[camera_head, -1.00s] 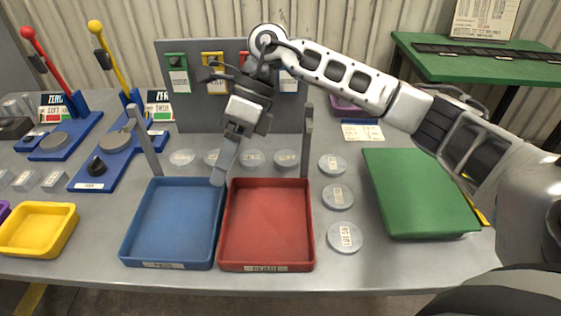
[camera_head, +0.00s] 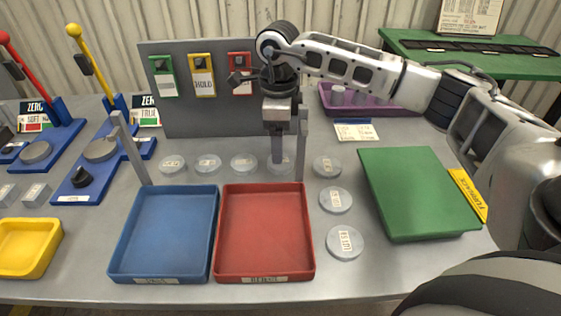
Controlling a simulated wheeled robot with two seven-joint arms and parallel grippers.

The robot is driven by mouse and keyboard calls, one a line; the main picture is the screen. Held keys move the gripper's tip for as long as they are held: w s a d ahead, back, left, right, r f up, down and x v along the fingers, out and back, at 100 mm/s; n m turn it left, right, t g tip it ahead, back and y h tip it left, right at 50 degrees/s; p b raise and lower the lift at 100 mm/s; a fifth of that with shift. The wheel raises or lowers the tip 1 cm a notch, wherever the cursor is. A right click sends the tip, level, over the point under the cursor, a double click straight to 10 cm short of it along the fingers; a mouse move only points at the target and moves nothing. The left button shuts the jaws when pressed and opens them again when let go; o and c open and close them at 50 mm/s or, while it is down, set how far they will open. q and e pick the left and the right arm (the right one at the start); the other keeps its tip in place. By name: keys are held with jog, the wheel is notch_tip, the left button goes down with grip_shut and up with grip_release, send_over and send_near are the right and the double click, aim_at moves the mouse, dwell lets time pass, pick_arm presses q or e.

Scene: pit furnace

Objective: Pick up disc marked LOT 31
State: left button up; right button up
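Four stand in a row behind the trays: a far-left disc (camera_head: 173,165), a second (camera_head: 208,164), a third (camera_head: 244,164) and a fourth (camera_head: 279,168). Three more run down the right side: a back disc (camera_head: 327,166), a middle disc (camera_head: 336,200) and a front disc (camera_head: 345,243). The labels are too small to tell which is LOT 31. My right gripper (camera_head: 278,158) points straight down over the fourth disc, partly hiding it; its finger gap and any contact cannot be made out. My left gripper is out of view.
A blue tray (camera_head: 165,235) and a red tray (camera_head: 265,232) stand in front of the row, with upright grey posts (camera_head: 132,148) nearby. A green block (camera_head: 415,190) is at right. Blue lever presses (camera_head: 105,165) stand left, a purple tray (camera_head: 375,108) behind.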

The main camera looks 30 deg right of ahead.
jog(key=f, duration=0.3)
jog(key=f+p, duration=0.1)
jog(key=f, duration=0.1)
jog(key=shift+w+f, duration=0.3)
jog(key=shift+f, duration=0.05)
jog(key=shift+r, duration=0.1)
jog(key=c, duration=1.3)
